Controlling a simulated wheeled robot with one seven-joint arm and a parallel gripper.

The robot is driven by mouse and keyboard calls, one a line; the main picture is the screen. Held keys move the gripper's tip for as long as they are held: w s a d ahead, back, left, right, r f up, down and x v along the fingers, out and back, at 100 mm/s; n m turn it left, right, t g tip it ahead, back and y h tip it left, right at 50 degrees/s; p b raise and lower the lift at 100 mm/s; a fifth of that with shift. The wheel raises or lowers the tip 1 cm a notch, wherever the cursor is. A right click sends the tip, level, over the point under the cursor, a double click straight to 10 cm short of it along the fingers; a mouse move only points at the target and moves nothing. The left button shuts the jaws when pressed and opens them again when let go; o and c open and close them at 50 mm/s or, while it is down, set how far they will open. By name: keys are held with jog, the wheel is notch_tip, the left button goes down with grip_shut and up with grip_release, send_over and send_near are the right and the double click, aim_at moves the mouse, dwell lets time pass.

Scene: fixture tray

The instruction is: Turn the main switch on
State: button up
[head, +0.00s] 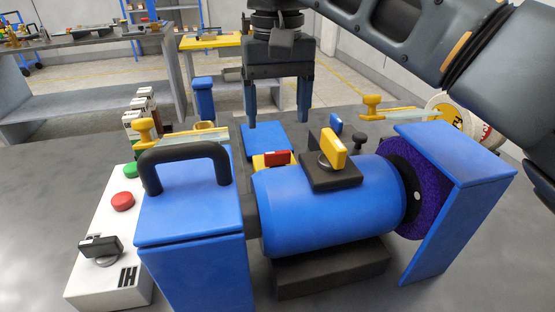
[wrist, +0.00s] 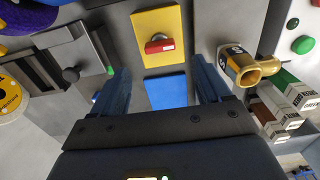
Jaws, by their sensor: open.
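A red switch handle (head: 277,157) on a yellow plate is behind the blue grinder body, partly hidden by it in the head view. In the wrist view the red handle (wrist: 160,46) lies crosswise on its yellow plate (wrist: 158,22), with a blue surface (wrist: 166,92) below it. It looks like the main switch; I read no label. My gripper (head: 277,122) is open and empty, fingers pointing down, above and behind the handle in the head view. In the wrist view the fingers of my gripper (wrist: 160,68) frame the space just below the red handle, apart from it.
The blue grinder (head: 310,215) carries a yellow lever (head: 333,150) and a purple wheel (head: 408,190). A black arched handle (head: 185,155) tops the left guard. A white control box (head: 100,250) has green and red buttons and a black knob (head: 100,248). Small boxes (head: 140,110) stand behind.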

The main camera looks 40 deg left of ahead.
aim_at(278, 152)
jog(key=shift+f, duration=3.8)
jog(key=c, duration=1)
